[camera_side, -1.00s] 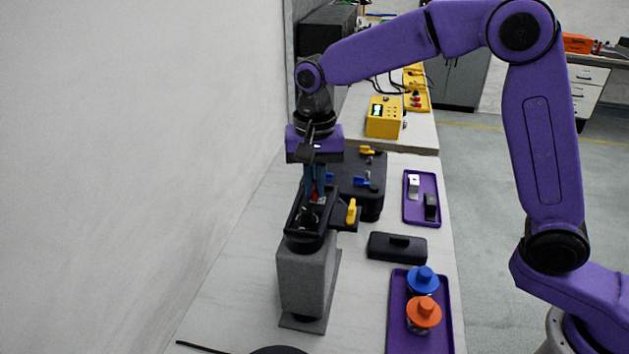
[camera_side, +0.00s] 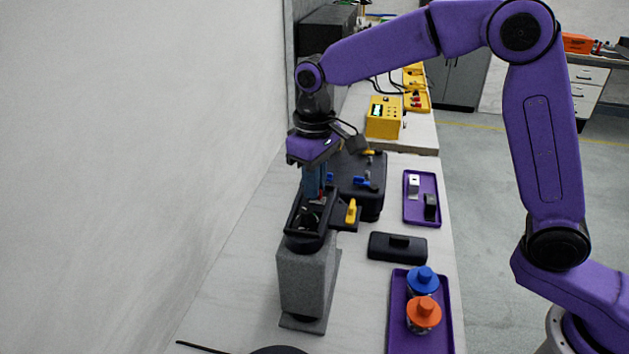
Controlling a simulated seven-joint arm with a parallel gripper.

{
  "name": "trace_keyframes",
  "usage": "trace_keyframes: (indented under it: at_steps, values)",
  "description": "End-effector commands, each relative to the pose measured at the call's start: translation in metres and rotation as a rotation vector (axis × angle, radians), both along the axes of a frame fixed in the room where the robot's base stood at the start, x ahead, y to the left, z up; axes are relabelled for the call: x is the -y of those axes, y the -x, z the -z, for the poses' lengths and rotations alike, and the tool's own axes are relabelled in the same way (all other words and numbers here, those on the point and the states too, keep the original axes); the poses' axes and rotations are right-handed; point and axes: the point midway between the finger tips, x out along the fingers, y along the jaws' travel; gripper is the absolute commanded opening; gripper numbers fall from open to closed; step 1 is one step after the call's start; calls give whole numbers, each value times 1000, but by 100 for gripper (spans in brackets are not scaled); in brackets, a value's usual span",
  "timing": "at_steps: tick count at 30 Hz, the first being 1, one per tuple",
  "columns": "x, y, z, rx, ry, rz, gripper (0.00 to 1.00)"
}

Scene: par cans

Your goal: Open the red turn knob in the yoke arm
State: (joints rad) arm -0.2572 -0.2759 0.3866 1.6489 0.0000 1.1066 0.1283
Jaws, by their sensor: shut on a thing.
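My gripper (camera_side: 316,194) points straight down into the black open-topped housing (camera_side: 297,222) on the grey stand. Its blue fingers are shut on the red turn knob (camera_side: 320,197), of which only a small red bit shows between and beside the fingertips. The rest of the knob is hidden by the fingers and the housing wall. The yoke arm itself cannot be made out clearly from this side. A yellow lever (camera_side: 351,211) stands upright on the black bracket at the right of the housing.
Behind the housing is a black box (camera_side: 372,204) with blue and yellow levers. To the right lie a purple tray (camera_side: 411,215) with two small parts, a black block (camera_side: 398,247), and a purple tray (camera_side: 399,338) with blue-topped and orange-topped jars. A wall rises at the left.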

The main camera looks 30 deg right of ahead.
Motion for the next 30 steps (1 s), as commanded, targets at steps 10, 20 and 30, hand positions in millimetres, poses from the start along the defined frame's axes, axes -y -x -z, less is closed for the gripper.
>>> trace_keyframes:
  at_steps: [10,20,30]
  values:
    - [0,0,-1,2,-1,-260,0]
    - [0,0,-2,3,-1,-378,0]
    - [0,-1,-2,4,-1,-399,0]
